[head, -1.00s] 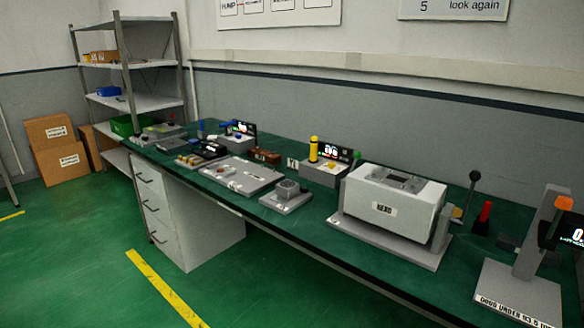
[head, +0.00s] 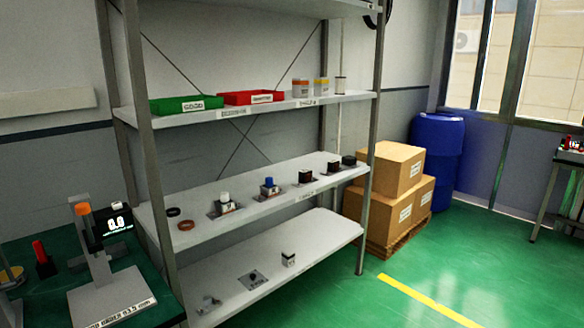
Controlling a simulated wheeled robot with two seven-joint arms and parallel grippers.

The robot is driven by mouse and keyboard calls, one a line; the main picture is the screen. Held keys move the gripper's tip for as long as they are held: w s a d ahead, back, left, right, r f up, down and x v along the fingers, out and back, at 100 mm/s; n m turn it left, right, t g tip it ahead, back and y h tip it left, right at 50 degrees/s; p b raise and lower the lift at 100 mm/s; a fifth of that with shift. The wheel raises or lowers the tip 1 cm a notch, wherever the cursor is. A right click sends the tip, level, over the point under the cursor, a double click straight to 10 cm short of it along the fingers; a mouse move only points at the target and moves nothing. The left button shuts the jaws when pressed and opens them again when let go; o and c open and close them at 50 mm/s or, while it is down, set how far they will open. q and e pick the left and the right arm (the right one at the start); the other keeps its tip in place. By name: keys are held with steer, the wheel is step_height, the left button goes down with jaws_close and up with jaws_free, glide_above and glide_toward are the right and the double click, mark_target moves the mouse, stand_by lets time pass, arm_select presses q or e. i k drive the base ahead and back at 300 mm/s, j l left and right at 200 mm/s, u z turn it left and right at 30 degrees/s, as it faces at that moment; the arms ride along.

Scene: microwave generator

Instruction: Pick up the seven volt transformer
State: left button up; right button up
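Neither of my grippers is in view. A shelf rack (head: 240,116) stands ahead. Its middle shelf holds a row of small parts on plates: a white-topped part (head: 225,203), a blue-topped part (head: 269,187), two dark brown blocks, one nearer (head: 305,177) and one farther (head: 334,168), and a black block (head: 349,161). The labels are too small to read, so I cannot tell which part, if any, is the seven volt transformer.
A green bin (head: 186,104), a red bin (head: 252,97) and small jars (head: 301,88) sit on the upper shelf. The bench end with a grey gauge stand (head: 98,265) is at left. Cardboard boxes (head: 397,168) and a blue barrel (head: 437,160) stand right. Green floor is open at front right.

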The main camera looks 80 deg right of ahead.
mark_target(333, 165)
steer(key=l+z, duration=0.2)
steer(key=z, duration=0.3)
steer(key=l+z, duration=0.15)
steer(key=z, duration=0.3)
steer(key=i+l+z, duration=0.15)
steer(key=z, duration=0.35)
steer(key=i+l+z, duration=0.1)
steer(key=z, duration=0.35)
steer(key=i+l+z, duration=0.3)
steer(key=i, duration=0.25)
steer(key=i+l+z, duration=0.25)
steer(key=i, duration=0.3)
steer(key=i+z, duration=0.3)
steer(key=i, duration=0.3)
steer(key=i+l, duration=0.1)
steer(key=i, duration=0.25)
